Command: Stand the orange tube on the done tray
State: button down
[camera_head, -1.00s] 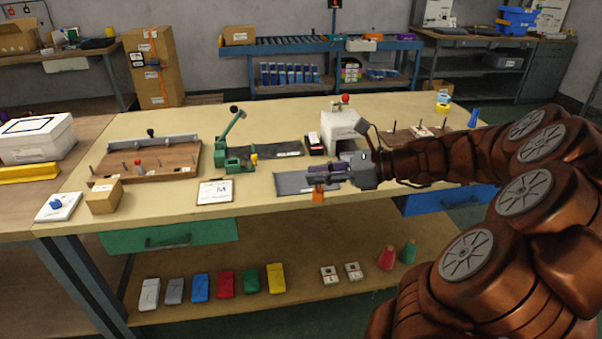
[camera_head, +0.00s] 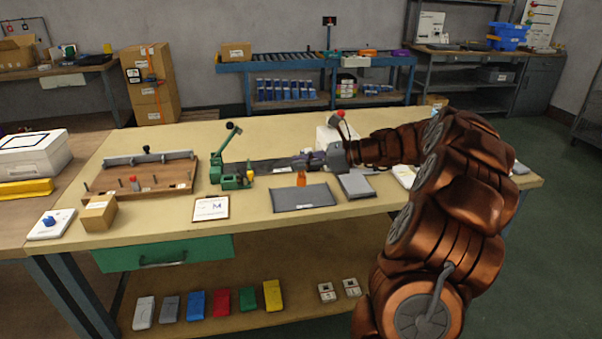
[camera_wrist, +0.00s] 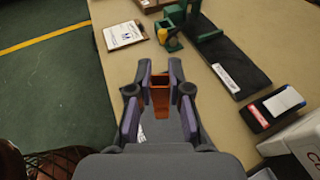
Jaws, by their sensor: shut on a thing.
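My gripper (camera_head: 304,160) is shut on the orange tube (camera_head: 301,178), which hangs upright below the fingers. In the wrist view the tube (camera_wrist: 160,97) shows between the two purple-sided fingers (camera_wrist: 159,68). In the head view the tube appears at the back edge of a dark grey flat tray (camera_head: 303,198); I cannot tell how high above it. A lighter grey flat tray (camera_head: 356,187) lies to its right, and a long dark strip (camera_head: 262,167) lies behind. Their labels are too small to read, so I cannot tell which is the done tray.
A green lever press (camera_head: 232,172) stands left of the gripper, with a clipboard (camera_head: 211,208) in front of it. A white box (camera_head: 325,133) stands behind the gripper. A wooden board with pegs (camera_head: 145,178) is farther left. Bare tabletop shows between the clipboard and dark tray.

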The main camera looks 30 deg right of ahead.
aim_at(301, 173)
jog(key=shift+w+d+f, duration=0.15)
jog(key=shift+w, duration=0.25)
jog(key=shift+f+b, duration=0.3)
jog(key=shift+f, duration=1.3)
jog(key=shift+f, duration=0.15)
jog(key=c, duration=1.1)
grip_release()
jog(key=shift+s, duration=0.1)
